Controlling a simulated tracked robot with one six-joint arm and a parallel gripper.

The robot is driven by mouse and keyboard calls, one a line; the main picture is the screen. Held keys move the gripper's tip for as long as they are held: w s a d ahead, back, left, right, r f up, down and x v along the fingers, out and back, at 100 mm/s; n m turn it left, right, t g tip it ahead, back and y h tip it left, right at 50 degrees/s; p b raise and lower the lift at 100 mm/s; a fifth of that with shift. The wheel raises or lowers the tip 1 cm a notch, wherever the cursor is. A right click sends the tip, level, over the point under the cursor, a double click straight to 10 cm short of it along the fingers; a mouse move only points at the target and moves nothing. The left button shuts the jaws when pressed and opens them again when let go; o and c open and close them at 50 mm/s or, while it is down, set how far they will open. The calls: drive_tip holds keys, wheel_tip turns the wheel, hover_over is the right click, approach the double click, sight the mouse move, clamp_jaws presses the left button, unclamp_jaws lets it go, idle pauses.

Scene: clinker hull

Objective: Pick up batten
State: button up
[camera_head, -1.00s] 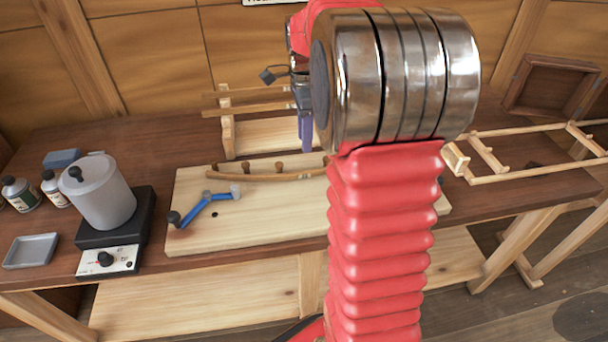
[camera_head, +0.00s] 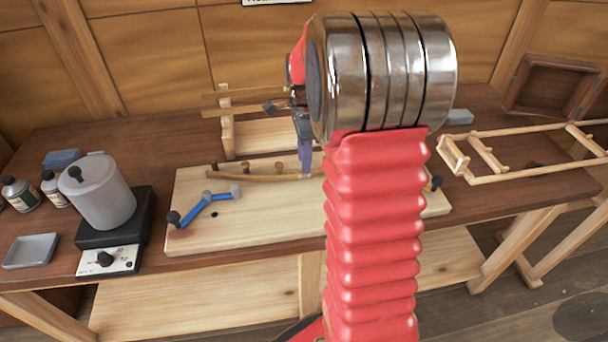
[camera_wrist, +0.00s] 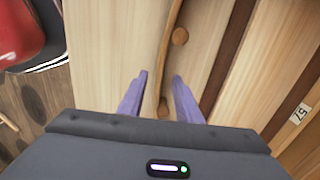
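A thin curved wooden strip, which I take as the batten (camera_head: 262,178), lies on the pale board (camera_head: 255,228) along a row of round brown pegs in the head view. In the wrist view the batten (camera_wrist: 170,38) runs from the top edge down towards the space between my fingers. My gripper (camera_wrist: 160,80) has two purple fingers, apart, with the strip's line between them and nothing visibly clamped. In the head view my gripper (camera_head: 305,172) points down by the strip's right part. My arm hides what lies farther right.
Two straight strips (camera_head: 240,103) rest on a wooden stand behind the board. A blue jointed tool (camera_head: 208,203) lies on the board. A pot (camera_head: 98,190) on a hotplate stands left. A wooden ladder-like frame (camera_head: 520,135) lies right. Brown pegs (camera_wrist: 180,37) stand close to the strip.

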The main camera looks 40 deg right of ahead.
drive_tip(key=shift+a+f, duration=0.1)
drive_tip(key=shift+f, duration=1.9)
drive_tip(key=shift+c, duration=0.4)
clamp_jaws()
